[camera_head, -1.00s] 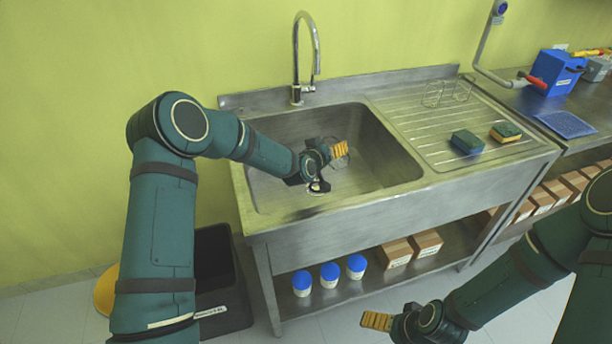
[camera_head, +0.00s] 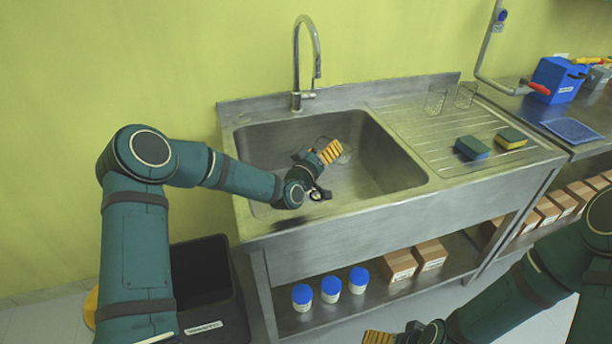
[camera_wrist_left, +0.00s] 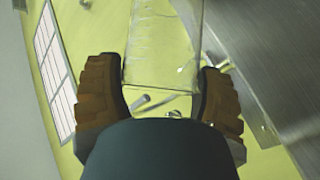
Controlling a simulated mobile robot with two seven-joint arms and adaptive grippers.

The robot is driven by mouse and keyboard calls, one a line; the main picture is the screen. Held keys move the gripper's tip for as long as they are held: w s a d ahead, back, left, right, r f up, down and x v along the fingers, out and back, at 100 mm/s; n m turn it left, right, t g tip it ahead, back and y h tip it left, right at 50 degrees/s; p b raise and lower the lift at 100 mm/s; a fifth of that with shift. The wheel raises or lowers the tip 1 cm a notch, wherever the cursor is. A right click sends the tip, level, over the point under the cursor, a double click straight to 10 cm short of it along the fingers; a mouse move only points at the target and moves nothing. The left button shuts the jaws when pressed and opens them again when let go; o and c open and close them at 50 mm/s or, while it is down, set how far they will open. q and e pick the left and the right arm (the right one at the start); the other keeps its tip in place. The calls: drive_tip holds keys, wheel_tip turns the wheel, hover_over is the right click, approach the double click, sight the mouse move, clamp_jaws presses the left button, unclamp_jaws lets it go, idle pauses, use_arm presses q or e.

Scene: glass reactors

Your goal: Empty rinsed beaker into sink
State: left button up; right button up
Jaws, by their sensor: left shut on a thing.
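The steel sink (camera_head: 400,166) stands in the middle of the head view. My left gripper (camera_head: 329,152) reaches over its basin, fingers slanting up to the right. In the left wrist view the clear glass beaker (camera_wrist_left: 162,45) sits between the orange-brown finger pads of my left gripper (camera_wrist_left: 160,72), which is shut on it. In the head view the beaker is only a faint outline by the fingers, so its exact tilt and any water in it cannot be told. My right gripper (camera_head: 380,338) is low at the bottom edge, mostly cut off.
A tall curved faucet (camera_head: 297,62) rises behind the basin. The drainboard on the right holds two glass beakers (camera_head: 435,101) and two sponges (camera_head: 472,147). Blue-lidded jars (camera_head: 331,289) and boxes (camera_head: 399,265) sit on the shelf below. A dark bin (camera_head: 205,290) stands at left.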

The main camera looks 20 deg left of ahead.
use_arm(q)
drive_tip(key=shift+s+a+r+n+t+b, duration=0.2)
drive_tip(key=shift+r+n+t, duration=0.2)
drive_tip(key=shift+r+t, duration=0.25)
drive_tip(key=shift+s+a+r+n+t+b, duration=0.1)
drive_tip(key=shift+r+n+t+b, duration=0.1)
drive_tip(key=shift+r+n+t, duration=0.35)
drive_tip(key=r+t, duration=0.1)
drive_tip(key=s+a+r+n+t+b, duration=0.1)
drive_tip(key=r, duration=0.1)
drive_tip(key=r+n+t, duration=0.1)
drive_tip(key=r, duration=0.1)
drive_tip(key=shift+s+a+r+n+y, duration=0.15)
drive_tip(key=shift+s+a+n+y, duration=0.1)
drive_tip(key=shift+s+a+y, duration=0.1)
